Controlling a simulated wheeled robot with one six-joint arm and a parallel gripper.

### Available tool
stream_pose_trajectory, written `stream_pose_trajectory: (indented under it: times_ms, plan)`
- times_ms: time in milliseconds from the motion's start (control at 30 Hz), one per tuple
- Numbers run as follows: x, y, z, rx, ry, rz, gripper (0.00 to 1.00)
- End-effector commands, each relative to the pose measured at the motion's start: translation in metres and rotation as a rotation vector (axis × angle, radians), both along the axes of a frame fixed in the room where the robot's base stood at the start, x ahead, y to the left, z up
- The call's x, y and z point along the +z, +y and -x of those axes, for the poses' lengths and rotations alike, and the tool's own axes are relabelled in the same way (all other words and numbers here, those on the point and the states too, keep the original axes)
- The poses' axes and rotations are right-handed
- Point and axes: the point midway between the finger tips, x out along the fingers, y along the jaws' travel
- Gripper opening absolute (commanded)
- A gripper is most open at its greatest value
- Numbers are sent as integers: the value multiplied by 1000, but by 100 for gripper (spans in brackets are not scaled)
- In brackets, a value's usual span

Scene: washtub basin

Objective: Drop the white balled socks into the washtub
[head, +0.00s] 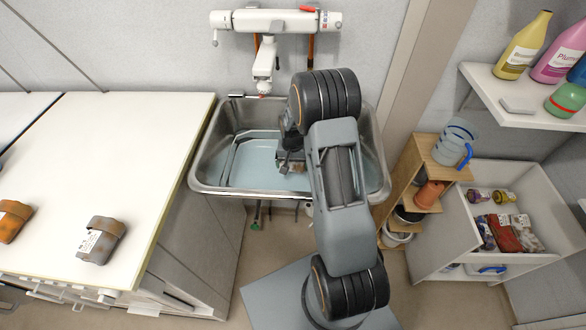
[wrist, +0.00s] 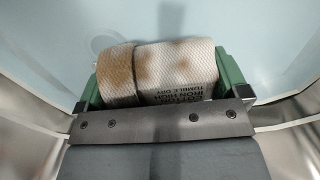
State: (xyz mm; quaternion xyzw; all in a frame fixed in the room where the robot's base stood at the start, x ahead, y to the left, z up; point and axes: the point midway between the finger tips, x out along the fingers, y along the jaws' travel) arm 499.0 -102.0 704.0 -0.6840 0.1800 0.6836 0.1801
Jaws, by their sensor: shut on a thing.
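The white balled socks (wrist: 160,72), a ribbed off-white roll with brown stains, a dark band and a printed label, are in my gripper (wrist: 163,82). Its two green fingers press on both ends of the roll. In the head view my gripper (head: 291,160) points down inside the outline of the washtub (head: 212,188), a steel basin with pale blue water. The socks are mostly hidden there by my arm. In the wrist view pale blue water lies beyond the socks and steel walls show at the sides. I cannot tell whether the socks touch the water.
A faucet (head: 264,62) hangs over the tub's back edge. A white counter (head: 110,160) at left holds brown rolled bundles (head: 102,240). At right are a wooden step shelf (head: 428,190), a white open bin (head: 480,215) with rolled items and a shelf of bottles (head: 524,45).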

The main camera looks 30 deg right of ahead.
Motion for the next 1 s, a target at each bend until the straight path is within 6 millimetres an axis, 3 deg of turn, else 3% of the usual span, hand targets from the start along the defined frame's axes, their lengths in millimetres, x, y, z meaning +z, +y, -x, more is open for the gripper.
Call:
stream_pose_trajectory:
  times_ms: [233,1000]
  plan:
    - [-30,0,0,1,1,0,70]
    - [-43,0,0,0,-1,0,70]
